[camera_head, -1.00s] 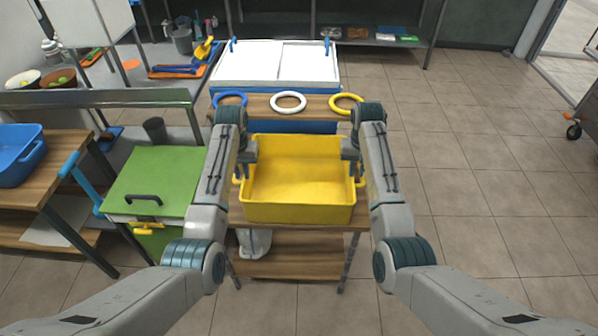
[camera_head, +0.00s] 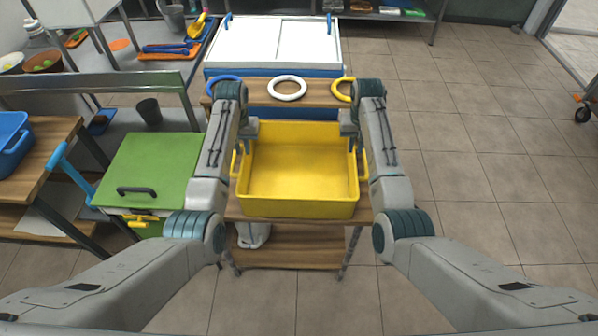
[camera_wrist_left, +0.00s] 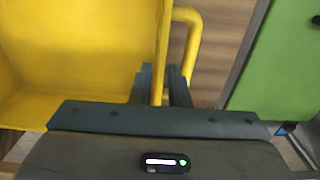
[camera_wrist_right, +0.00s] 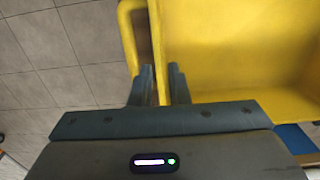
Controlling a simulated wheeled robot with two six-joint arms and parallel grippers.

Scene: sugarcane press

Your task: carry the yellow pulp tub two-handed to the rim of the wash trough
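The yellow pulp tub (camera_head: 298,208) sits upright on a wooden-topped table (camera_head: 234,213) in the middle of the head view. It looks empty. My left gripper (camera_head: 247,140) is at its left wall and my right gripper (camera_head: 350,138) at its right wall. In the left wrist view (camera_wrist_left: 160,72) two fingers close on the tub's wall, one on each side, beside the yellow loop handle (camera_wrist_left: 190,45). The right wrist view (camera_wrist_right: 160,72) shows the same, with the other handle (camera_wrist_right: 128,35) to the left. The wash trough is probably the white-topped blue unit (camera_head: 270,45) behind.
A shelf in front of the trough carries a blue ring (camera_head: 225,79), a white ring (camera_head: 288,88) and a yellow ring (camera_head: 340,90). A green-lidded box (camera_head: 150,165) stands close on the left, beside a wooden table with a blue bin (camera_head: 10,145). The tiled floor on the right is open.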

